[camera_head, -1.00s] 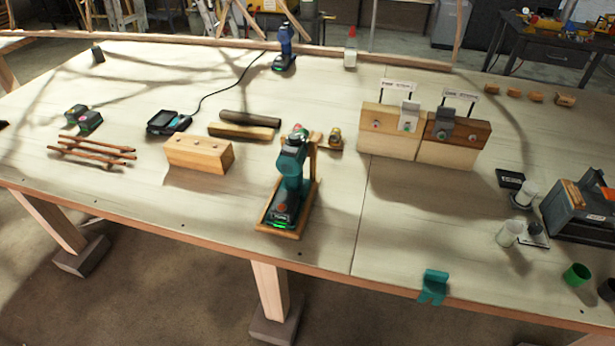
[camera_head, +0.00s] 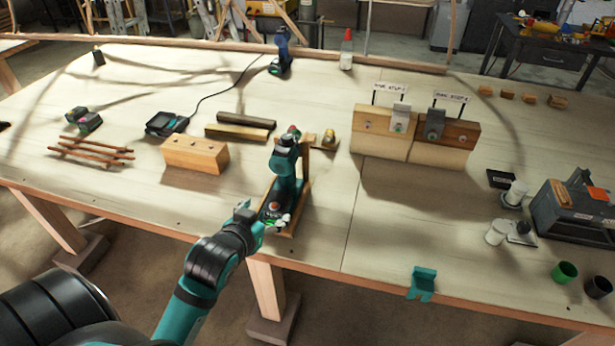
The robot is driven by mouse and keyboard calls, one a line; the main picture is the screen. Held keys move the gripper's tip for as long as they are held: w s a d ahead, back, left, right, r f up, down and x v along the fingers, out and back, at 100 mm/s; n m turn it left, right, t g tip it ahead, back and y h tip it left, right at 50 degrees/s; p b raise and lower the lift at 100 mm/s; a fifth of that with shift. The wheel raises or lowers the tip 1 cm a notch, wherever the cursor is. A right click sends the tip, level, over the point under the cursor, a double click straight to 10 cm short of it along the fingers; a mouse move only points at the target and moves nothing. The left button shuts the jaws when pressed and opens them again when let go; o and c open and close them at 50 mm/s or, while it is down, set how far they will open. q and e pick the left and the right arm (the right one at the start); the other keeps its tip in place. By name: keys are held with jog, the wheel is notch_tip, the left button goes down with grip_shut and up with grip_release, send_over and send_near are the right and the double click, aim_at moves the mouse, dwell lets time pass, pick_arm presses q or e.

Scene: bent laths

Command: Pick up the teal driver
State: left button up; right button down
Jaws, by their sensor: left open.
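The teal driver (camera_head: 285,165) stands upright in a wooden stand (camera_head: 307,165) near the front edge of the table, left of the middle. My left arm comes in from the lower left. My left gripper (camera_head: 270,222) is open at the front of the stand, low by the driver's base. The gripper and wrist cover part of the base, and I cannot tell whether they touch it. My right gripper is not in view.
A drilled wooden block (camera_head: 195,155) stands left of the driver. A blue driver (camera_head: 283,50) stands at the back. Two labelled wooden blocks (camera_head: 412,148) stand to the right. A teal bracket (camera_head: 422,284) sits on the front edge. The table between bracket and stand is clear.

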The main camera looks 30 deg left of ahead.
aim_at(285, 171)
pick_arm(q)
jog(key=shift+n+t, duration=0.3)
jog(key=shift+t, duration=0.3)
jog(key=w+a, duration=0.1)
jog(key=w, duration=0.3)
jog(key=w+a+f+p, duration=0.1)
jog(key=w+a, duration=0.1)
jog(key=w, duration=0.2)
jog(key=w+a+p, duration=0.1)
jog(key=w, duration=0.2)
jog(key=shift+w+a+f, duration=0.3)
jog(key=shift+w, duration=0.1)
jog(key=shift+w+a+f, duration=0.1)
jog(key=shift+w+f, duration=0.15)
jog(key=shift+w, duration=0.2)
jog(key=shift+w+a+f+p, duration=0.1)
jog(key=shift+w+p, duration=0.35)
jog(key=shift+w, duration=0.1)
jog(key=p+x, duration=0.1)
jog(key=x, duration=0.3)
jog(key=shift+f, duration=0.15)
grip_shut()
jog(key=shift+w+r, duration=0.1)
jog(key=shift+r, duration=0.25)
jog(key=shift+f, duration=0.1)
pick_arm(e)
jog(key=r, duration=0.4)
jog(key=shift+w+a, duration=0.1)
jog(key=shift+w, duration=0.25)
